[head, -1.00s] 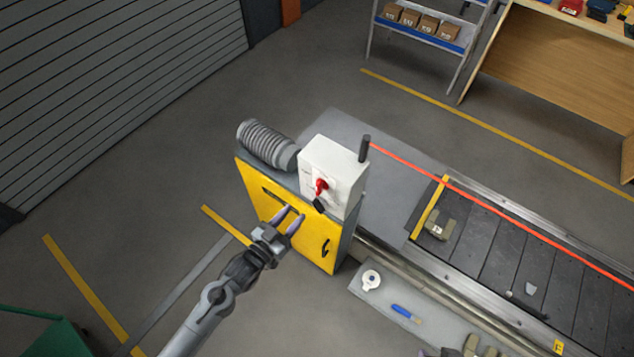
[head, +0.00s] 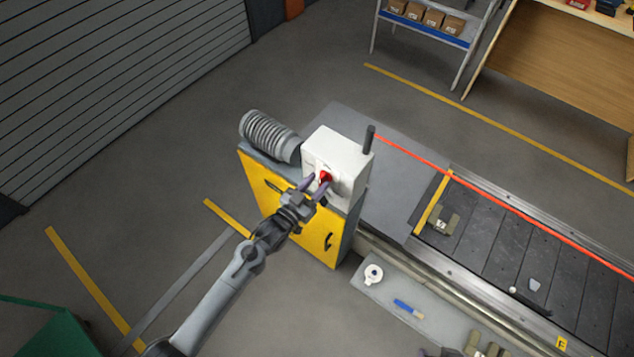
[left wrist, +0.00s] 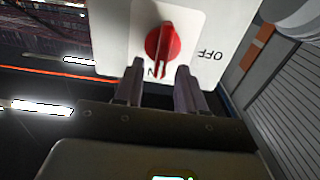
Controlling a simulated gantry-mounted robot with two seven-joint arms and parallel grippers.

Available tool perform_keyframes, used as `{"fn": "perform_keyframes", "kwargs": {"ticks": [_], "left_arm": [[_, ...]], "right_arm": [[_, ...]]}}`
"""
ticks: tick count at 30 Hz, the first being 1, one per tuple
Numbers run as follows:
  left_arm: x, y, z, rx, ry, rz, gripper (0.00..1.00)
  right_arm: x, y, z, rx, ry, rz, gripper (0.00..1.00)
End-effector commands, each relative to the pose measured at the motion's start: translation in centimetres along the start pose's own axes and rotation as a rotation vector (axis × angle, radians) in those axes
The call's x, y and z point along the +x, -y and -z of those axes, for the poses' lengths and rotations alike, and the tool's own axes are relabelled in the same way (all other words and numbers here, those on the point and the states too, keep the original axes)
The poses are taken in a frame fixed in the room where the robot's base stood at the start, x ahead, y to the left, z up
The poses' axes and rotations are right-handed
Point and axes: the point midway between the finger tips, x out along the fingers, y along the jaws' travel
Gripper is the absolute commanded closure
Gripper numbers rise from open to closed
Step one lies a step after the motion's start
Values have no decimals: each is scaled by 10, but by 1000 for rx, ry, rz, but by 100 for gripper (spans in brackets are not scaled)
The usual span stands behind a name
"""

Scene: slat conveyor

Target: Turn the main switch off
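The main switch is a red rotary knob (head: 325,177) on the front of a white box (head: 341,153) on the yellow cabinet. In the left wrist view the red knob (left wrist: 163,43) has its handle pointing down at a partly hidden label ending in N. An upside-down OFF label is to its right. My left gripper (head: 317,184) is at the knob. In the left wrist view its open fingers (left wrist: 160,80) stand on either side of the handle's end, with gaps showing. Small dark tips at the bottom edge of the head view may be my right gripper (head: 437,352).

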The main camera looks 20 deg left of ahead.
Motion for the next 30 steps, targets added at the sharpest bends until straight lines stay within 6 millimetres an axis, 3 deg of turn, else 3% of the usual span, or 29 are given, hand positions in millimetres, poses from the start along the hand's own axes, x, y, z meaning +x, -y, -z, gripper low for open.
{"fn": "perform_keyframes", "kwargs": {"ticks": [12,21,30], "left_arm": [[8,0,0,0,0,-1,61],[7,0,0,0,0,-1,100],[7,0,0,-14,0,0,100]], "right_arm": [[0,1,0,3,0,2,57],[0,2,1,8,-1,7,57],[-1,2,1,9,-1,7,57]]}}
